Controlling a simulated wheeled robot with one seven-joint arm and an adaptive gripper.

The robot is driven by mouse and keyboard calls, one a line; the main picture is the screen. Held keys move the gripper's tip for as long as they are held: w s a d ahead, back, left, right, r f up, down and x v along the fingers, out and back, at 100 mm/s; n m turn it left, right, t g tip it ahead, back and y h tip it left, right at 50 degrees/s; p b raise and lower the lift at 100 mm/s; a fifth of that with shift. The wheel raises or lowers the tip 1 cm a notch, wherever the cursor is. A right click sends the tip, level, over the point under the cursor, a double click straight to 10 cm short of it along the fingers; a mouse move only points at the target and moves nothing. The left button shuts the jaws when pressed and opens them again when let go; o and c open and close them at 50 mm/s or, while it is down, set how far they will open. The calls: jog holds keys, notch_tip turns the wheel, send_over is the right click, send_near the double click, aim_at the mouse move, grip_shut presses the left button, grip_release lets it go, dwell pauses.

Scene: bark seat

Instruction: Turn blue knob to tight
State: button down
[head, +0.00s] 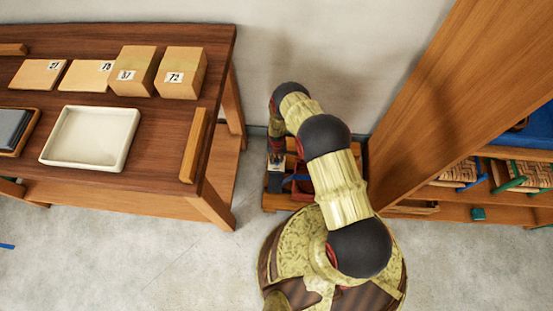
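My gripper (276,158) points down in the gap between the table and the tall wooden cabinet, above a low wooden stand (284,203). It is small and dark here, and I cannot tell whether its fingers are open or shut. A small blue piece (297,178) shows on the stand just right of my gripper, beside a red part (303,188). It may be the blue knob, but it is too small to be sure, and my arm covers part of this area. I cannot tell whether the gripper touches it, and no tight mark can be read.
The wooden table (150,182) at left holds numbered wooden blocks (180,74) and a white tray (92,137). The tall cabinet (450,90) stands close on the right, with woven items (535,173) on its shelves. The wall is close behind my gripper.

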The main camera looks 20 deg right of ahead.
jog(key=m, duration=0.4)
jog(key=shift+d+m, duration=0.1)
jog(key=shift+m, duration=1.8)
jog(key=shift+s+m, duration=0.1)
jog(key=shift+m, duration=0.2)
jog(key=c, duration=1.5)
grip_release()
notch_tip(320, 180, up, 12)
